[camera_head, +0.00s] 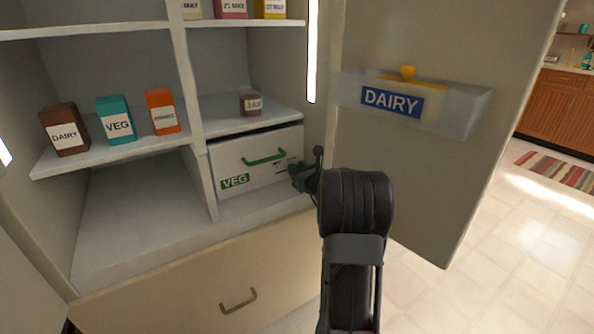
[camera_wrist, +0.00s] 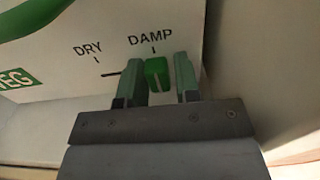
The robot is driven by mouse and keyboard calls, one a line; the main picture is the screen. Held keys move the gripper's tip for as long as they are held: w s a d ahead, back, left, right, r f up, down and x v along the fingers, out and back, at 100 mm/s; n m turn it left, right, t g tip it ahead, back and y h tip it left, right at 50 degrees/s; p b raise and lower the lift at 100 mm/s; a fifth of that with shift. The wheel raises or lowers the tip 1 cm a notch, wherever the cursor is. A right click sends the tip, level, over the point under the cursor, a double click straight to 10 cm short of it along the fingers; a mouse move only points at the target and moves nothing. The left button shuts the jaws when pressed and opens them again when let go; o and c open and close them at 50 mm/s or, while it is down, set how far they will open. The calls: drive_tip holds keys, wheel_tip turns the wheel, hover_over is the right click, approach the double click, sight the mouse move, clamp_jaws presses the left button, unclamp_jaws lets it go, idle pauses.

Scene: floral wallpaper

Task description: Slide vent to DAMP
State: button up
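The vent slider's green knob (camera_wrist: 158,73) shows in the wrist view, just below the tick under the DAMP label (camera_wrist: 150,37). The DRY label (camera_wrist: 88,48) is to its left, and a short dark slot shows left of the knob. The slider is too small to make out there.
The drawer has a green handle (camera_head: 264,157). A DAIRY bin (camera_head: 410,103) hangs on the open door at right. Cartons, including a teal VEG carton (camera_head: 116,122), stand on the left shelf. A small jar (camera_head: 250,104) stands above the drawer. A cream drawer (camera_head: 215,285) is below.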

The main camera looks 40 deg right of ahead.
drive_tip(key=shift+o, duration=1.4)
drive_tip(key=shift+d, duration=0.2)
drive_tip(key=shift+o, duration=0.6)
drive_tip(key=shift+a, duration=0.15)
drive_tip(key=shift+s, duration=0.1)
drive_tip(key=s+p, duration=0.2)
drive_tip(key=s, duration=1.1)
drive_tip(key=shift+s+a+p, duration=0.3)
drive_tip(key=shift+a+p, duration=0.05)
drive_tip(key=shift+a, duration=0.05)
